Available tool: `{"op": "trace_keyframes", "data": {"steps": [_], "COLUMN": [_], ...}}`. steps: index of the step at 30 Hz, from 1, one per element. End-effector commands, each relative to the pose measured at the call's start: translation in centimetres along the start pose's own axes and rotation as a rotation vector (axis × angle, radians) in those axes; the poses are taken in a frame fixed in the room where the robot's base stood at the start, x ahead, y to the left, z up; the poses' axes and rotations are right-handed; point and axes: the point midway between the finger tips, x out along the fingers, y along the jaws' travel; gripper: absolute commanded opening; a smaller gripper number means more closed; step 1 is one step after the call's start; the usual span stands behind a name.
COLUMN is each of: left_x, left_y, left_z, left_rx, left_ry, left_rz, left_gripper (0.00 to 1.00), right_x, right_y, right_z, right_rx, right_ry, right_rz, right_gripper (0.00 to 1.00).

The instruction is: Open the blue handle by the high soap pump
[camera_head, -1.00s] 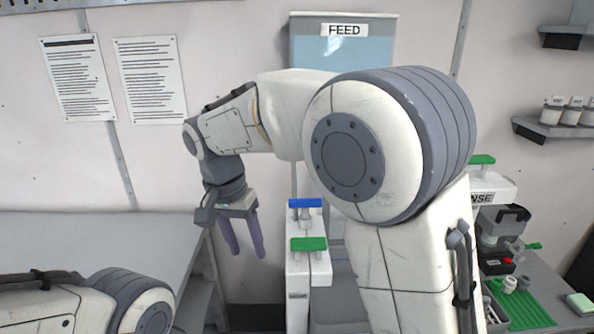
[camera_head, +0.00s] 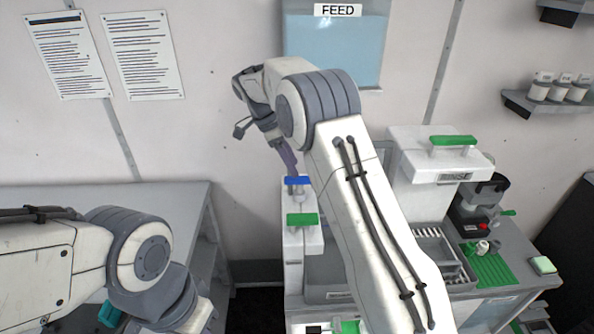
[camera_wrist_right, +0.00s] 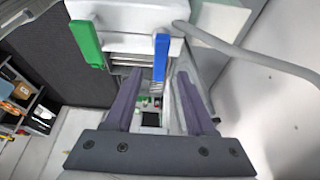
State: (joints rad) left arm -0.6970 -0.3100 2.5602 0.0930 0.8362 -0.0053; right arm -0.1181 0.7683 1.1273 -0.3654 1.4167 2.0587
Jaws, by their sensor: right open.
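The blue handle (camera_head: 297,181) sits on top of a white dispenser unit, behind a green handle (camera_head: 302,219) on the same unit. My right gripper (camera_head: 286,156) is at the blue handle's upper left, partly hidden behind my own arm. In the right wrist view, its two purple fingers are apart and empty (camera_wrist_right: 160,105). The blue handle (camera_wrist_right: 161,58) shows beyond the fingertips, in line with the gap between them, and the green handle (camera_wrist_right: 86,43) is to its left. Whether a finger touches the blue handle cannot be told. My left gripper is outside the head view.
A blue FEED tank (camera_head: 335,50) hangs on the wall behind. A white dispenser with another green handle (camera_head: 453,141) stands to the right. A grey hose (camera_wrist_right: 245,55) runs off the unit's right side in the wrist view. A bench (camera_head: 100,212) lies at left.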

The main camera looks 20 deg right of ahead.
Motion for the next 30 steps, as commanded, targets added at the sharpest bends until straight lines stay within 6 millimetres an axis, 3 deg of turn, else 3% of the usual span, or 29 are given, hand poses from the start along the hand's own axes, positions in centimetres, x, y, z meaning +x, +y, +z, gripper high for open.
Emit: {"op": "trace_keyframes", "data": {"steps": [9,19,23,24,30], "left_x": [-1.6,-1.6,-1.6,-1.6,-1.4], "left_y": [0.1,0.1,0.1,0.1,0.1], "left_z": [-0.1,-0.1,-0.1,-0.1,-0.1], "left_rx": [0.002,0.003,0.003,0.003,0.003], "left_ry": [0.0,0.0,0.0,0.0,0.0], "left_rz": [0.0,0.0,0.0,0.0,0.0], "left_gripper": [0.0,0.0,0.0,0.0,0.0], "right_x": [3.9,4.3,4.3,4.3,4.3], "right_y": [0.0,0.0,0.0,0.0,0.0], "right_z": [-0.1,0.0,0.0,0.0,0.1], "right_rx": [-0.002,-0.001,-0.002,-0.002,-0.006], "right_ry": [0.001,-0.001,-0.001,-0.001,-0.001], "right_rz": [0.002,-0.001,-0.001,-0.001,-0.003], "right_gripper": [0.55,0.55,0.05,0.0,0.0]}}
